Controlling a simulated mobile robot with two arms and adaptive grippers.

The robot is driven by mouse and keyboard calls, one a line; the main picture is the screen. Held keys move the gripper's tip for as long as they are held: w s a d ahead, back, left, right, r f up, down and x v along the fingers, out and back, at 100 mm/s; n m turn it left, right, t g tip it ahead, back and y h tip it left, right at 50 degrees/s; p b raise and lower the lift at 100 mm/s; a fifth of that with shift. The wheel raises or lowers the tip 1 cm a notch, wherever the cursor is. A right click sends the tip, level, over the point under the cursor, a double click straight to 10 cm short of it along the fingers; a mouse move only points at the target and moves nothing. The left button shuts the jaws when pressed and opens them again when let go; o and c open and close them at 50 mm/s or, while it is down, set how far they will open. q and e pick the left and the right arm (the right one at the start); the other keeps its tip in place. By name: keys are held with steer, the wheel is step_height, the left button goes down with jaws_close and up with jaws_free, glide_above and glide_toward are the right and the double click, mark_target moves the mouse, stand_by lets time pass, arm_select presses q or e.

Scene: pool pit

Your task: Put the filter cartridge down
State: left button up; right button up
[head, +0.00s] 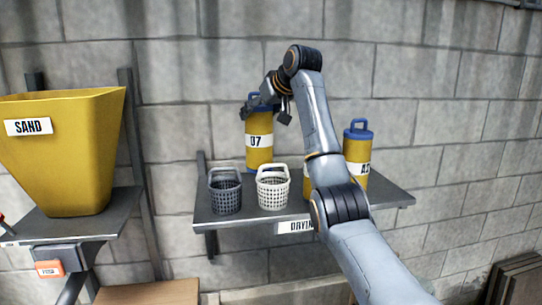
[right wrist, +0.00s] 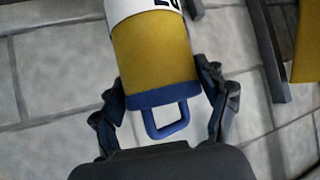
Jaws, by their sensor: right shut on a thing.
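The filter cartridge (head: 259,154) marked 07 is a yellow cylinder with a blue cap, a blue handle and a white label. It is upright at the back left of the shelf marked DRYING (head: 232,222). My right gripper (head: 267,103) is at its top. In the right wrist view, the fingers sit on both sides of the blue cap of the cartridge (right wrist: 155,60), with the handle between them. The cartridge's base is partly hidden behind the baskets, so I cannot tell whether it touches the shelf. My left gripper is not in view.
A dark grey basket (head: 225,194) and a white basket (head: 272,190) stand at the shelf's front left. Another yellow cartridge (head: 357,146) stands to the right, partly behind my arm. A yellow SAND bin (head: 66,155) is at far left. The shelf's right end looks bare.

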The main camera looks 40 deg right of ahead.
mark_target(260, 134)
step_height(260, 134, down, 3)
steer(key=shift+s+f, duration=0.1)
steer(key=shift+s, duration=0.05)
steer(key=shift+f, duration=1.5)
steer(key=shift+d, duration=0.1)
steer(key=o, duration=1.5)
steer(key=shift+f, duration=0.1)
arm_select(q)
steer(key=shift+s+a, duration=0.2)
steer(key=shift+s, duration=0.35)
arm_select(e)
steer(key=o, duration=0.3)
